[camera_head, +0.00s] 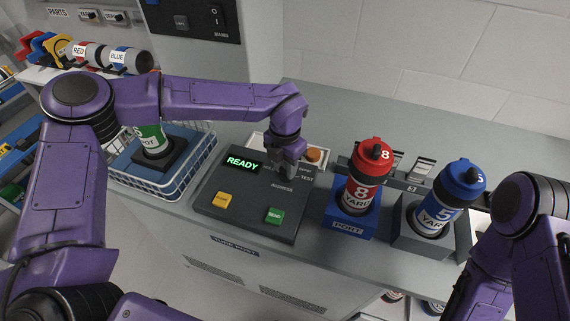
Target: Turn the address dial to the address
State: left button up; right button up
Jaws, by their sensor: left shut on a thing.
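The control panel (231,209) is a dark grey box on the counter. Its display (242,163) reads READY in green. An ADDRESS label (281,188) is printed below the display, and the dial by it is hidden behind my gripper. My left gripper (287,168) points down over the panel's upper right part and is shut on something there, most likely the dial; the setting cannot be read. A yellow button (223,200) and a green SEND button (274,215) are on the panel's front. My right arm shows at the right edge, but its gripper is out of view.
A red carrier marked 8 (364,178) stands in a blue port (347,222). A blue carrier marked 5 (447,197) stands in a grey holder right of it. An orange button (313,155) sits behind the panel.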

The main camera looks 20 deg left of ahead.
pick_arm(q)
jog(key=shift+w+r+m+p, duration=0.1)
jog(key=shift+r+m+p, duration=0.15)
jog(key=shift+m+p, duration=2.25)
jog(key=shift+m, duration=0.1)
jog(key=shift+d+f+m+p, duration=0.1)
jog(key=shift+m+p, duration=0.3)
jog(key=shift+m, duration=0.2)
jog(key=shift+w, duration=0.1)
jog(key=shift+f, duration=0.1)
jog(key=o, duration=1)
jog(key=shift+o, duration=0.2)
notch_tip(320, 180, up, 11)
jog(key=b, duration=0.2)
jog(key=shift+f, duration=0.2)
